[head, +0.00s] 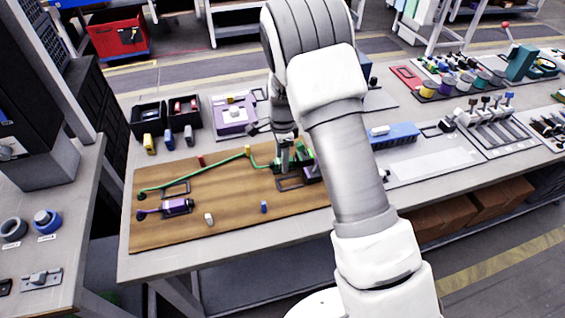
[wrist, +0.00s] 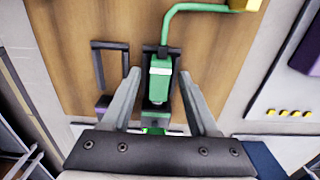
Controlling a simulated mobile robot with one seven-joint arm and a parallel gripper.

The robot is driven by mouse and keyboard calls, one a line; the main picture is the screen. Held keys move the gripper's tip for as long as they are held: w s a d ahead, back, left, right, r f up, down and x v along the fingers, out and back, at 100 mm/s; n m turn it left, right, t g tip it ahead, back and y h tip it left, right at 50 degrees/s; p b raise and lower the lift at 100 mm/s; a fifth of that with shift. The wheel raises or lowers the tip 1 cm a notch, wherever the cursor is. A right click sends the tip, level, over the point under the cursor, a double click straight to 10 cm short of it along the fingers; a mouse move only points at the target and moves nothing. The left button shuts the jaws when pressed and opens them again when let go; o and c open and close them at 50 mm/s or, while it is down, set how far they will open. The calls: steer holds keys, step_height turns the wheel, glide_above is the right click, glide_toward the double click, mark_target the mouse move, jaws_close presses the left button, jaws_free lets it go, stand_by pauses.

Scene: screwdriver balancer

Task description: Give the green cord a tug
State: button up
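The green cord (head: 195,177) runs over the brown board (head: 230,215) from a dark end at the left, past a yellow clip (head: 247,151), to a green connector near my gripper (head: 290,160). In the wrist view the cord (wrist: 188,12) bends down from the yellow clip (wrist: 244,5) toward the green connector (wrist: 160,80), which sits in a black holder. My gripper (wrist: 160,75) is open, with one finger on each side of the connector and a gap to both. In the head view my arm partly hides this spot.
A purple tool (head: 178,206) with its own cord lies at the board's front left. A black rectangular bracket (wrist: 98,62) stands left of the connector. Small white (head: 209,218) and blue (head: 263,207) pieces stand on the board. A blue box (head: 395,135) lies to the right.

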steer(key=shift+d, duration=0.15)
steer(key=shift+r+p, duration=0.4)
steer(key=shift+r, duration=0.1)
steer(key=shift+d+r+p, duration=0.1)
steer(key=shift+r+p, duration=1.95)
steer(key=shift+r, duration=1)
